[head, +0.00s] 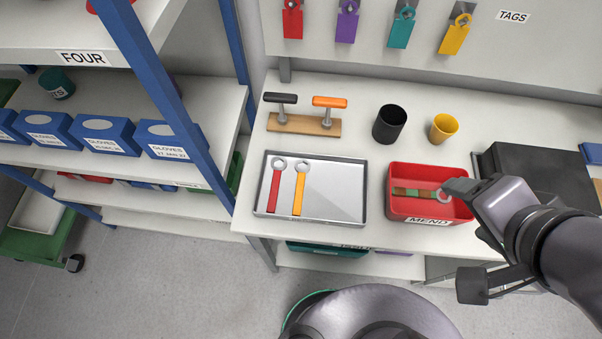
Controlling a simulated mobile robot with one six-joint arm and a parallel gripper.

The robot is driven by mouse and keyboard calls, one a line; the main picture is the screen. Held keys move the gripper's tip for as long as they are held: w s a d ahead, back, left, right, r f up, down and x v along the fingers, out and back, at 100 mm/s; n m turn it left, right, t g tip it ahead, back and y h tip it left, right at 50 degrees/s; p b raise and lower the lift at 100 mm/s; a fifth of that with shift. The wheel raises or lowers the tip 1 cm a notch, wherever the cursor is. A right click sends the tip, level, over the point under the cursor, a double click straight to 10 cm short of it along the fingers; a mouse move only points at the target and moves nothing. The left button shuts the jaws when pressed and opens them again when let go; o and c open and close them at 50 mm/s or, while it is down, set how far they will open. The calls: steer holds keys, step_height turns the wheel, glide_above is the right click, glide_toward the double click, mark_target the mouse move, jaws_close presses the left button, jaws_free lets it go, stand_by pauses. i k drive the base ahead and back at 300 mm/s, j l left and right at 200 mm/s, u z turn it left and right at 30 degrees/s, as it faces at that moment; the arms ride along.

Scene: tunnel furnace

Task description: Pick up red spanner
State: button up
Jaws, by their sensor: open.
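The red spanner (275,187) lies in the left part of a grey metal tray (335,208) on the white workbench. Its ring end points to the back and its red handle to the front. A yellow spanner (299,190) lies beside it on the right, apart from it. My gripper (462,188) is at the right, over the right end of the red bin, well away from the red spanner. It is open, and I see nothing held in it.
The red bin (428,214) labelled MEND holds a spanner with a green and brown handle (414,193). Behind the tray stands a wooden block (300,125) with two upright-handled tools. A black cup (389,124) and a yellow cup (443,128) stand behind the bin. A blue-post shelf (165,90) is at left.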

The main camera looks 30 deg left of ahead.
mark_target(277, 172)
steer(key=k+l+u, duration=0.15)
steer(key=u, duration=1.7)
steer(key=i+j+z, duration=0.35)
steer(key=j+z, duration=0.15)
steer(key=i+j+u, duration=0.1)
steer(key=j+u, duration=0.15)
steer(key=i+j+u, duration=0.15)
steer(key=u, duration=0.15)
